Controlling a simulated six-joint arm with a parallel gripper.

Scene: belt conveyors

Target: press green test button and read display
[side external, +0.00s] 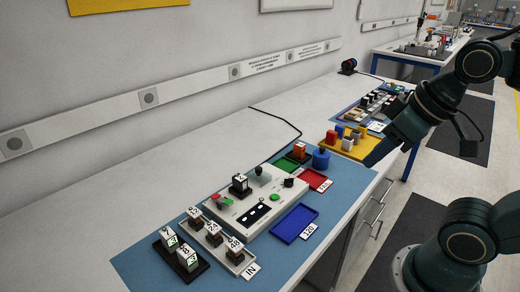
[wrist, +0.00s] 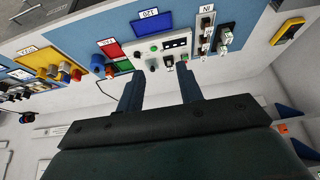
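The cream test unit (side external: 287,218) lies on the blue mat, with a green button (side external: 275,197) on its top and a dark display strip (side external: 254,214) in front of it. I cannot read any value on the display. A dark block (side external: 239,184) with a white top sits on the unit. In the wrist view the unit (wrist: 163,58), green button (wrist: 153,48) and display (wrist: 175,43) show beyond my fingertips. My gripper (wrist: 159,73) is open and empty, with a wide gap between its fingers. In the side view it (side external: 374,159) is well to the right of the unit, clear of the button.
Several small labelled blocks stand in the IN tray (side external: 250,258) and a black holder (side external: 189,277). A blue tray (side external: 296,224), red tray (side external: 314,179), green tray (side external: 287,161) and blue cylinder (side external: 321,158) surround the unit. A yellow tray (side external: 357,151) lies near my gripper.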

